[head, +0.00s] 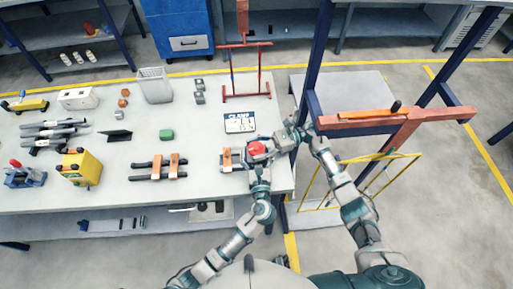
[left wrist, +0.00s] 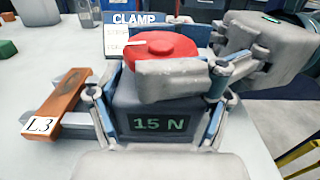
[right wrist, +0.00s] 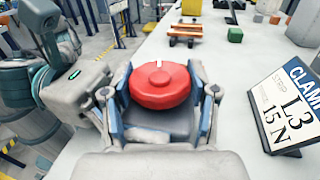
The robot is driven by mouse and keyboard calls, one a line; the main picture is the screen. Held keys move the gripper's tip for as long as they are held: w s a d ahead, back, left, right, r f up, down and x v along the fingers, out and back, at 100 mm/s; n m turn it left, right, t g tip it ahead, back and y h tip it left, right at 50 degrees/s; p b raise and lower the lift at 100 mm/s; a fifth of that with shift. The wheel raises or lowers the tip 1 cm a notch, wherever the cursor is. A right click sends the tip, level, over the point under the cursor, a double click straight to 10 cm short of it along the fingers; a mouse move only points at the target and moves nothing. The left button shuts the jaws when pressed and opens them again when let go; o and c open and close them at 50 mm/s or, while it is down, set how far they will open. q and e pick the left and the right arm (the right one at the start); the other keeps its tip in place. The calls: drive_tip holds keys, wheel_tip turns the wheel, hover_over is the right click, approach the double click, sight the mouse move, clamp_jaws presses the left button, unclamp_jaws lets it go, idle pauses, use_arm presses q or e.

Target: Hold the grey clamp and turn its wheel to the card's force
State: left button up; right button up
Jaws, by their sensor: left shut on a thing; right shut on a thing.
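The grey clamp (left wrist: 130,92) stands upright with a red wheel (left wrist: 160,47) on top. Its front display (left wrist: 158,124) reads 15 N in green. My left gripper (left wrist: 160,112) is shut on the clamp body, one finger on each side. My right gripper (right wrist: 160,100) is shut on the red wheel, which also shows in the head view (head: 256,148). A white mark shows on top of the wheel in the right wrist view. The card (right wrist: 288,103) stands beside the clamp and reads CLAMP, L3, 15 N; its smaller line is hard to read.
A wooden block (left wrist: 60,95) labelled L3 sits on a grey bar left of the clamp. More bars with wooden blocks (head: 160,165), a yellow box (head: 80,167) and a green block (head: 166,134) lie further left. A blue-posted rack (head: 311,75) stands right of the table.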

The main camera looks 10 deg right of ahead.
idle(0.8)
drive_tip(key=o, duration=1.2)
drive_tip(key=v, duration=1.2)
drive_tip(key=shift+d+f, duration=0.1)
drive_tip(key=shift+f, duration=0.05)
